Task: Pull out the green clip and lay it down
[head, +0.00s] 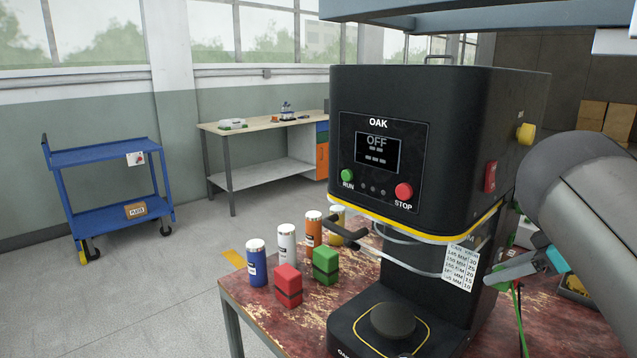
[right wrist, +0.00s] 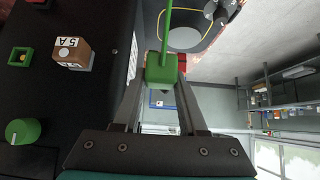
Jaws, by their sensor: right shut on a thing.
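The green clip (right wrist: 162,72) is a small green block with a green cord running up from it in the right wrist view. My right gripper (right wrist: 161,88) is shut on it, with one finger on each side. The clip appears clear of the black machine panel (right wrist: 75,105) to its left. On that panel is a small green square frame (right wrist: 20,56) with a dark opening. A green cord (head: 521,322) hangs below the gripper. My left gripper is not in view.
The black OAK seamer (head: 432,130) stands on a worn red table (head: 262,312). Red (head: 288,285) and green (head: 325,265) blocks and several canisters stand left of it. A fuse-like block marked 5 A (right wrist: 72,53) and a green knob (right wrist: 22,131) are on the panel.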

